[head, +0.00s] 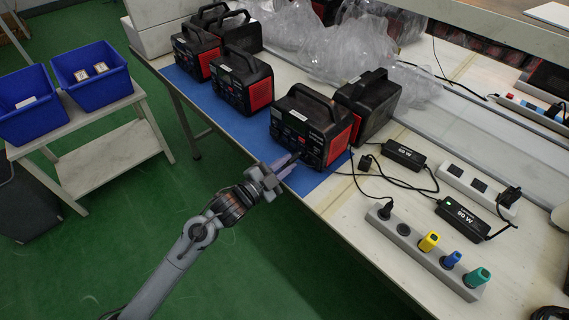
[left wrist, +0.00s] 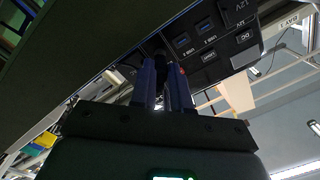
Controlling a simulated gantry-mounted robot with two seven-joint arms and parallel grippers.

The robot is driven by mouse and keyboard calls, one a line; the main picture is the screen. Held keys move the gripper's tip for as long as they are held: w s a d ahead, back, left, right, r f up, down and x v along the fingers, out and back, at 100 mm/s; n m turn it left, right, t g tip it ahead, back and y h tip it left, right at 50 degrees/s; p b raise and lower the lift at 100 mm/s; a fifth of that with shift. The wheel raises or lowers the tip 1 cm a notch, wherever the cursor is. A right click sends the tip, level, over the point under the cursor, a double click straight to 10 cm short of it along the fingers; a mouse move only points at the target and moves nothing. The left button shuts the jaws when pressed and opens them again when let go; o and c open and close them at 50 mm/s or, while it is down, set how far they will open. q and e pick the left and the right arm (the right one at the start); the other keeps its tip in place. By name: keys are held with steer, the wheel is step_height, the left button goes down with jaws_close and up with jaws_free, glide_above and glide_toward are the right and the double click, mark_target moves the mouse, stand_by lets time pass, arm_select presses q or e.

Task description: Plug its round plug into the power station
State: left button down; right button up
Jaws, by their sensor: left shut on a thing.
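The black and red power station (head: 312,122) stands upright near the front edge of the bench, on a blue mat (head: 218,115). My left gripper (head: 290,163) is at the low part of its front panel, in from the left. The left wrist view shows the panel (left wrist: 215,45) with its labelled ports close ahead of the fingers (left wrist: 165,72). The gripper is shut on a small dark plug, mostly hidden between the fingers. I cannot tell whether the plug is in a socket. My right gripper is not in view.
More power stations (head: 240,80) stand on the mat. To the right are a 60 W adapter (head: 404,154), a 90 W adapter (head: 463,219), loose black cables and a power strip (head: 421,254) with coloured plugs. Clear plastic bags (head: 345,50) lie behind. Blue bins (head: 92,73) sit at left.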

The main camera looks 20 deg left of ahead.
arm_select(q)
steer(key=shift+p, duration=0.35)
stand_by(0.5)
steer(key=shift+w+d, duration=0.15)
steer(key=shift+w, duration=0.15)
stand_by(0.5)
steer(key=shift+w+d, duration=0.1)
steer(key=shift+w, duration=0.15)
steer(key=shift+w+d, duration=0.1)
steer(key=shift+w, duration=0.1)
stand_by(0.7)
steer(key=c, duration=1)
jaws_free()
